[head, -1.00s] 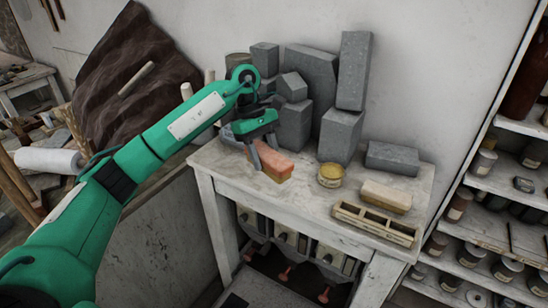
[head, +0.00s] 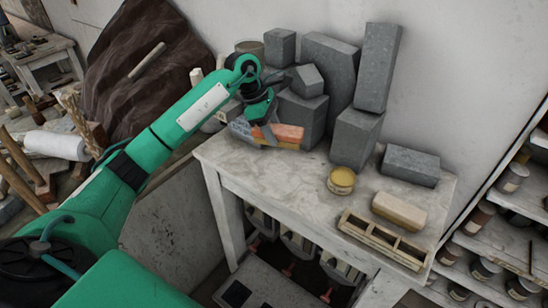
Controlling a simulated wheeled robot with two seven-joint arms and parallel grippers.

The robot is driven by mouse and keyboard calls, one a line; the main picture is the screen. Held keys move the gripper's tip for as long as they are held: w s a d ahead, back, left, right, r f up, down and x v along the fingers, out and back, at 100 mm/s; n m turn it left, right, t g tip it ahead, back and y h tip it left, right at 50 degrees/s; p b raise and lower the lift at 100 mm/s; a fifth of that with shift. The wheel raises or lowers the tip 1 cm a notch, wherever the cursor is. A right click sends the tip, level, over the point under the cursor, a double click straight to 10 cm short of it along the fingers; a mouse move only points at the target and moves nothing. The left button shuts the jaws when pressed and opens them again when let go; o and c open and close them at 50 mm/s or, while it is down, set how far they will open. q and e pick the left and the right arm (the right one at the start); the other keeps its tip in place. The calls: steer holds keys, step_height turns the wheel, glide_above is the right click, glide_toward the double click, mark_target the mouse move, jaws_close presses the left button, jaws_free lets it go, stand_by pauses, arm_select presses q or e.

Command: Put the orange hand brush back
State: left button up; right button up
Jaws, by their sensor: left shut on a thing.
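The orange hand brush (head: 288,133) has an orange back and a yellowish lower side. In the head view it is at the back left of the worn white table (head: 270,175), in front of the grey blocks. My left gripper (head: 264,132) is shut on it, with a finger across its left part. Part of the brush is hidden by the gripper. I cannot tell whether its underside touches the tabletop. My right gripper is not in view.
Grey stone blocks (head: 355,138) stand close behind and right of the brush. The table's front left is bare. Shelves with jars (head: 490,225) stand at right.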

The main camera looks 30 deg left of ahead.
arm_select(q)
step_height(320, 180, down, 8)
steer(key=shift+r+p, duration=0.2)
steer(key=shift+p, duration=1)
step_height(320, 180, down, 3)
steer(key=shift+f+p, duration=0.15)
steer(key=shift+p, duration=0.6)
steer(key=shift+f, duration=0.3)
steer(key=shift+f, duration=0.1)
steer(key=shift+f+b, duration=0.15)
steer(key=shift+b, duration=0.15)
steer(key=o, duration=1.2)
